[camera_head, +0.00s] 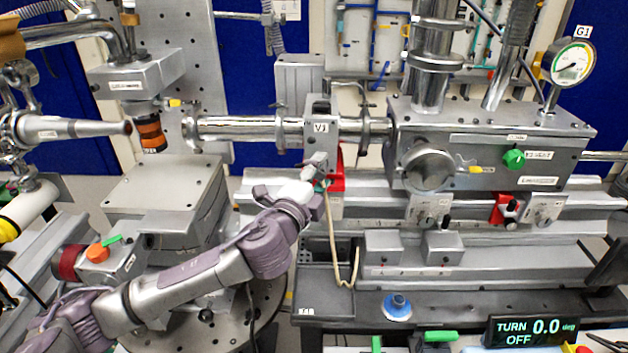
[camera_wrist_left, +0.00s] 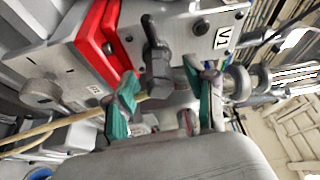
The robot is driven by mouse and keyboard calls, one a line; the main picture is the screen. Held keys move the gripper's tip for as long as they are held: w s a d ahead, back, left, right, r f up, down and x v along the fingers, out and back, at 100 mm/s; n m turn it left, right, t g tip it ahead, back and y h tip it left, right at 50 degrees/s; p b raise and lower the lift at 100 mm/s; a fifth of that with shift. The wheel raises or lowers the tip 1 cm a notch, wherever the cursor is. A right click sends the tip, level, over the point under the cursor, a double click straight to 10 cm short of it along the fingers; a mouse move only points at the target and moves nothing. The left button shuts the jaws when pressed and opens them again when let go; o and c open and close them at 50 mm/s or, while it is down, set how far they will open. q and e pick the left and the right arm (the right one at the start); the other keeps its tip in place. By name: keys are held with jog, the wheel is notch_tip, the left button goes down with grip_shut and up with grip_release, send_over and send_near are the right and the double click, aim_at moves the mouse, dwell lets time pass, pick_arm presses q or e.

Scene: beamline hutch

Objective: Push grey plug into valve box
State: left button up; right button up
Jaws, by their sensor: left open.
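The valve box labelled V1 (camera_head: 320,128) sits on the steel beam pipe; its grey face also shows in the left wrist view (camera_wrist_left: 205,45). The grey plug (camera_wrist_left: 157,58) is a dark grey body standing at the box. A beige cable (camera_head: 330,235) hangs below it in a loop; in the left wrist view the cable (camera_wrist_left: 50,125) runs in from the left. My left gripper (camera_head: 318,188) is just below and in front of the box. Its green-padded fingers (camera_wrist_left: 162,104) are apart, one on each side of the plug's near end. Whether the plug is fully seated cannot be told. My right gripper is not in view.
A red bracket (camera_head: 337,170) is close beside my left gripper. The large grey chamber (camera_head: 490,140) with a gauge (camera_head: 571,62) stands to the right.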

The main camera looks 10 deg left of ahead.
pick_arm(q)
jog(key=s+a, duration=0.2)
jog(key=s, duration=1)
jog(key=s+a+f+n+g+y, duration=0.25)
jog(key=s+f+n, duration=0.2)
jog(key=f, duration=0.35)
jog(key=s+a+f+n+g+y, duration=0.1)
jog(key=s+f+n+g, duration=0.4)
jog(key=f, duration=0.4)
jog(key=s+a+f+n+g, duration=0.1)
jog(key=s+f+n+g, duration=0.3)
jog(key=s+f, duration=0.3)
jog(key=s+a+f+n+g, duration=0.1)
jog(key=s+f+n+g, duration=0.3)
jog(key=s, duration=0.5)
jog(key=s+f+x, duration=0.1)
jog(key=s+x, duration=0.2)
jog(key=x, duration=1)
jog(key=s+x, duration=0.2)
jog(key=x, duration=1)
jog(key=s+a+f+g, duration=0.1)
jog(key=s+a+f, duration=0.2)
jog(key=s+f, duration=1.4)
jog(key=shift+s+f+m, duration=0.2)
jog(key=shift+s+m, duration=0.25)
jog(key=shift+a+g, duration=0.1)
jog(key=shift+g, duration=0.15)
